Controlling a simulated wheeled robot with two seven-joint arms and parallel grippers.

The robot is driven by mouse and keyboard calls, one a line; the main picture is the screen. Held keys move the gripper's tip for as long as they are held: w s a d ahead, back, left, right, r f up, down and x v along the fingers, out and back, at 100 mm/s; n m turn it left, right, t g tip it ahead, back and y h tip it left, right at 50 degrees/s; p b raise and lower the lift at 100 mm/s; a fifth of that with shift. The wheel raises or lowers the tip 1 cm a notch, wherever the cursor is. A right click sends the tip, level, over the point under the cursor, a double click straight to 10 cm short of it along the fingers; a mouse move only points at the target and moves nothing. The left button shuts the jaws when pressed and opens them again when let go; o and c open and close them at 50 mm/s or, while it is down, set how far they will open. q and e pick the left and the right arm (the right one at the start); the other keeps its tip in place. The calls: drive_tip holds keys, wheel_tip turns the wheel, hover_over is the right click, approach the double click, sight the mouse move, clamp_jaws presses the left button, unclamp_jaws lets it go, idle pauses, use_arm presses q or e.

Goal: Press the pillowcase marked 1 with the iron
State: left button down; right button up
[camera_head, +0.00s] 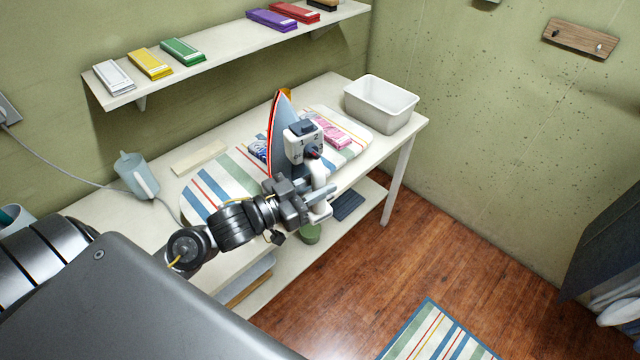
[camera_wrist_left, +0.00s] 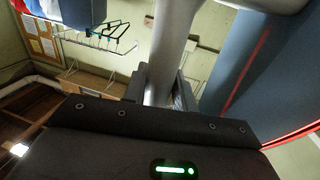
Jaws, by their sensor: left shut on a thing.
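The iron (camera_head: 278,133), blue-grey with a red edge, stands tip-up over the striped pad on the table. My left gripper (camera_head: 315,196) is shut on its grey handle, which also shows between the fingers in the left wrist view (camera_wrist_left: 168,55). I cannot tell whether the iron's heel touches the pad. A blue patterned cloth (camera_head: 258,151) is partly hidden by the iron. I cannot read a number on either cloth. My right gripper is out of view.
The striped pad (camera_head: 212,187) covers the table's middle. A white bin (camera_head: 380,104) stands at the far right end, and a pale blue jug (camera_head: 138,176) and a cord at the left. A wall shelf (camera_head: 222,54) above holds several coloured packs. The floor (camera_head: 400,265) at right is mostly clear.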

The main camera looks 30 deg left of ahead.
use_arm(q)
drive_tip(key=shift+w+r, duration=0.1)
drive_tip(key=shift+r, duration=0.15)
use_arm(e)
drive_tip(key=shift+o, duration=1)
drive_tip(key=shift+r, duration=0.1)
use_arm(q)
drive_tip(key=shift+w+a+r, duration=0.15)
drive_tip(key=shift+w+a, duration=0.05)
drive_tip(key=w+a+r+n+y+p, duration=0.1)
drive_tip(key=w+a+r+n+p, duration=0.2)
drive_tip(key=a+n, duration=0.3)
drive_tip(key=w+a+r+n+t+y+p, duration=0.1)
drive_tip(key=w+a+r+n+y+p, duration=0.1)
drive_tip(key=w+a+n, duration=0.4)
drive_tip(key=w+a+r+n+t+y+p, duration=0.1)
drive_tip(key=w+a+r+n+p, duration=0.3)
drive_tip(key=a+n, duration=0.3)
drive_tip(key=shift+w+n+p, duration=0.35)
drive_tip(key=shift+n+p, duration=0.1)
drive_tip(key=shift+n, duration=0.45)
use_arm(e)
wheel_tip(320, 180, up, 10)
use_arm(q)
drive_tip(key=shift+f, duration=0.15)
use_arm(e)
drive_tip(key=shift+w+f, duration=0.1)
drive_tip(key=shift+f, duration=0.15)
